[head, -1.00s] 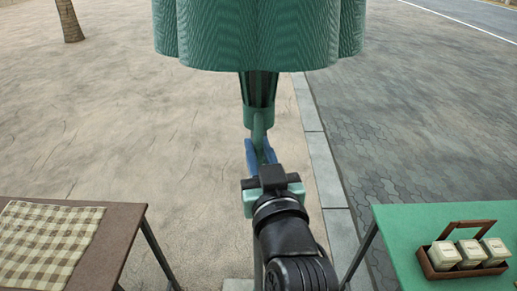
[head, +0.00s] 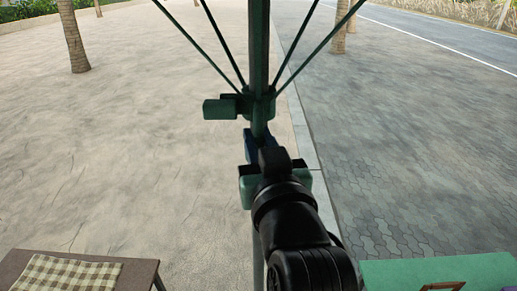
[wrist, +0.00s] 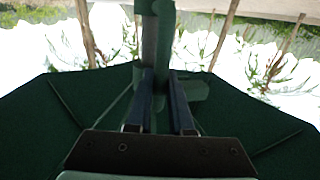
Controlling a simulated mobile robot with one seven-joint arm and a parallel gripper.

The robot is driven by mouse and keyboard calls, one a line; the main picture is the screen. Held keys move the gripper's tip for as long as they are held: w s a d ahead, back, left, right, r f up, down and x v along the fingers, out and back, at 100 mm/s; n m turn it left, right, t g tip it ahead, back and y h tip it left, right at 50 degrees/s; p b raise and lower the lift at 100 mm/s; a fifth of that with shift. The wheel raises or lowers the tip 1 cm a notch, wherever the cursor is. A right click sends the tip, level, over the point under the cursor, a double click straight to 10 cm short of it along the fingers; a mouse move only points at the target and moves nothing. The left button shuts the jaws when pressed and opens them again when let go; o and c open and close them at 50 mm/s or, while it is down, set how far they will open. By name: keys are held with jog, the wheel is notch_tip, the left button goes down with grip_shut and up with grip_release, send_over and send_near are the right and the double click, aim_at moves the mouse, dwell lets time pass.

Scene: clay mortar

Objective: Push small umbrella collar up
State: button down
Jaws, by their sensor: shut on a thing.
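The small umbrella's green collar (head: 258,103) is around the dark green pole (head: 259,35), with a block-like tab (head: 220,108) sticking out to the left. Thin ribs slope up and outward from it. My gripper (head: 260,146), with blue fingers, is shut on the collar's lower part. My wrist hides much of the grip in the head view. In the wrist view, the fingers (wrist: 162,90) close on a green upright part, and the dark green canopy (wrist: 50,120) is spread wide on both sides. The canopy is out of the head view.
A brown table with a checkered cloth (head: 65,275) is at the lower left. A green table (head: 445,270) is at the lower right, with part of a brown carrier (head: 443,287). Palm trunks (head: 73,38) stand farther back. The paving around the pole is clear.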

notch_tip(320, 180, up, 5)
jog(key=shift+r+p, duration=0.1)
jog(key=shift+p, duration=1.05)
jog(key=shift+f, duration=0.3)
jog(key=c, duration=0.8)
grip_release()
notch_tip(320, 180, down, 30)
jog(key=b, duration=2.3)
jog(key=shift+f, duration=0.2)
jog(key=t+p, duration=0.4)
send_near(253, 99)
notch_tip(253, 99, down, 7)
jog(key=w, duration=0.1)
jog(key=s+r+m+t+h+p, duration=0.1)
jog(key=s+r+t, duration=0.2)
jog(key=r, duration=0.6)
jog(key=s+r+m+t+h+p, duration=0.1)
jog(key=s+r+t+h+p, duration=0.1)
jog(key=s+r, duration=0.5)
notch_tip(253, 99, up, 3)
jog(key=shift+s+f+t, duration=0.1)
jog(key=shift+s+t, duration=0.3)
